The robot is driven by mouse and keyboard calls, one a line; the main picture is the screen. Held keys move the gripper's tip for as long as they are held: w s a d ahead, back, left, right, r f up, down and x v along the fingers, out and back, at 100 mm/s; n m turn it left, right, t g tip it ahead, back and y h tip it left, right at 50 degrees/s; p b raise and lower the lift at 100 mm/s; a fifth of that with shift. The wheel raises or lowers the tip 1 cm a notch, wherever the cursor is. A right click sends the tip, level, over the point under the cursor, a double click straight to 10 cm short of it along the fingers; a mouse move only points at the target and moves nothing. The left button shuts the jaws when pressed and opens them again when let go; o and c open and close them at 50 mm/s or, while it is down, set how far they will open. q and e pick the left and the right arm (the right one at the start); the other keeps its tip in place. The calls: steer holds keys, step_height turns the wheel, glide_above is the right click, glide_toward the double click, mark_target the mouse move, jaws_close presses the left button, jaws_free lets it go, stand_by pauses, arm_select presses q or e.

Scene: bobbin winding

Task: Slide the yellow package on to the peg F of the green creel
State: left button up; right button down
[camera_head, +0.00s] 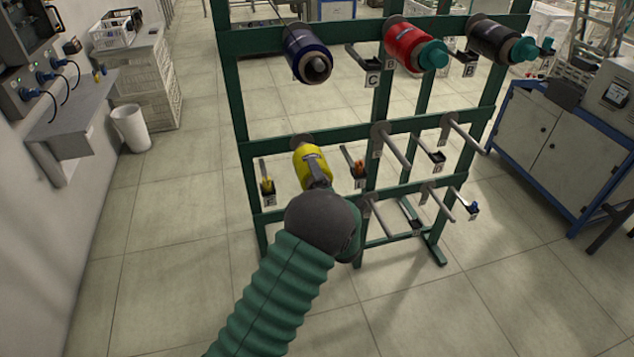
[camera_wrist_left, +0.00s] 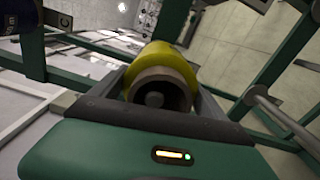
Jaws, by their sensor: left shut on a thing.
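The yellow package (camera_head: 302,166) is at the left of the green creel's (camera_head: 237,110) middle row, in front of a round grey disc on the rail. My left gripper (camera_head: 316,174) is shut on its near end. In the left wrist view the package (camera_wrist_left: 168,56) sits between the jaws of my left gripper (camera_wrist_left: 160,98), its hollow core facing the camera. A grey round end, apparently of a peg, shows inside the core. The package hides the rest of that peg. Small label tags hang either side; their letters are hard to read. My right gripper is not in view.
Blue (camera_head: 307,54), red (camera_head: 408,46) and black (camera_head: 495,40) packages hang on the top row. Bare pegs (camera_head: 397,150) stick out to the right, in the middle and lower rows. A blue-framed cabinet (camera_head: 560,150) stands at the right and a white bin (camera_head: 131,127) at the left.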

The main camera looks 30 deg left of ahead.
arm_select(q)
steer(key=shift+b+x, duration=0.5)
steer(key=shift+x, duration=0.55)
steer(key=shift+w+a, duration=0.1)
steer(key=shift+a, duration=0.1)
steer(key=shift+f+b, duration=0.5)
steer(key=shift+b, duration=0.25)
steer(key=o, duration=1.6)
steer(key=shift+c, duration=0.2)
steer(key=shift+d, duration=0.15)
steer(key=v, duration=1.6)
steer(key=shift+s+d+p, duration=0.3)
steer(key=shift+p, duration=0.05)
